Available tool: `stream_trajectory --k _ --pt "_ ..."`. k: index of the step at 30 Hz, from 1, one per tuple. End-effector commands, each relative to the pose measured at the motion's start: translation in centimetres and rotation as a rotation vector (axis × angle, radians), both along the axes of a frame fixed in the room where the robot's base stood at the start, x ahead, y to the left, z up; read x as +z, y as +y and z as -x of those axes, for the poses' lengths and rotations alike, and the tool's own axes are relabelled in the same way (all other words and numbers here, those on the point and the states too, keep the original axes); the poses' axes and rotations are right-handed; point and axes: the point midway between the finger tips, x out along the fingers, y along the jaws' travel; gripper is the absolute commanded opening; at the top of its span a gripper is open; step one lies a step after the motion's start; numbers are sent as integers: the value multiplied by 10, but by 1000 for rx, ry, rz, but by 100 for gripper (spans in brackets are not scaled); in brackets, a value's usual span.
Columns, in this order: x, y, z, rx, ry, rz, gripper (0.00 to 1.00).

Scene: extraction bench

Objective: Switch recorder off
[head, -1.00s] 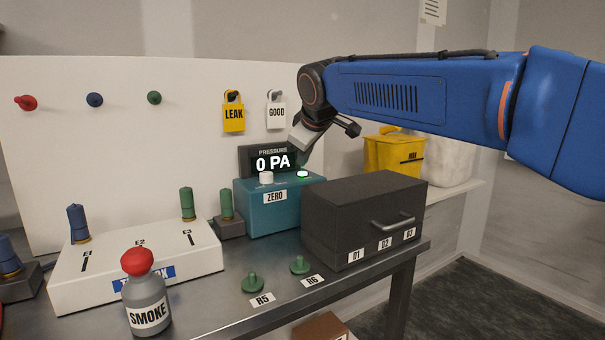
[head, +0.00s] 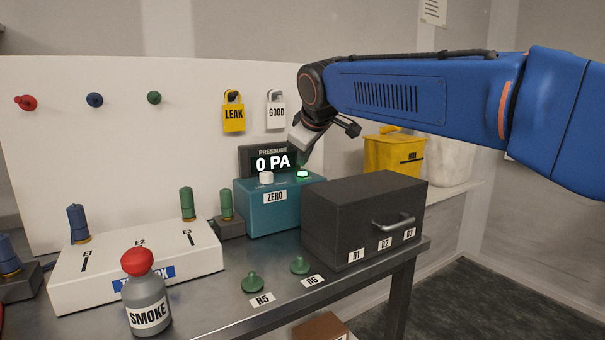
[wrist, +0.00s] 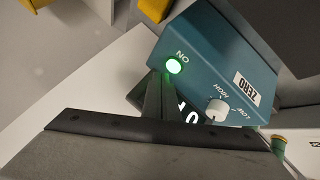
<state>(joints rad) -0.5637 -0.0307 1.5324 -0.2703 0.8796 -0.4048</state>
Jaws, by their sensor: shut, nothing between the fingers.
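The teal recorder box (head: 272,213) stands at the back of the bench, with a ZERO label on its front and a pressure display (head: 273,162) reading 0 PA behind it. A green lit button (head: 303,174) is on its top; in the wrist view the button (wrist: 173,66) glows beside the word ON. A white knob (wrist: 217,110) marked LOW and HIGH is on the same panel. My gripper (head: 303,162) is shut and empty, just above and beside the lit button. In the wrist view the dark fingers (wrist: 157,84) end close to the button; contact cannot be told.
A dark drawer box (head: 350,215) stands right of the recorder. A white test box (head: 190,258) with blue and green plugs and a SMOKE bottle (head: 147,300) are at left. Yellow LEAK and white GOOD tags hang behind.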

Motion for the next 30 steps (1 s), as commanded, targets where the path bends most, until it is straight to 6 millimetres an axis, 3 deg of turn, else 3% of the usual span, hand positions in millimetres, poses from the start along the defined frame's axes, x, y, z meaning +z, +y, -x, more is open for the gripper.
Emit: stream_trajectory --k 30 --pt "-8 0 0 0 0 0 0"
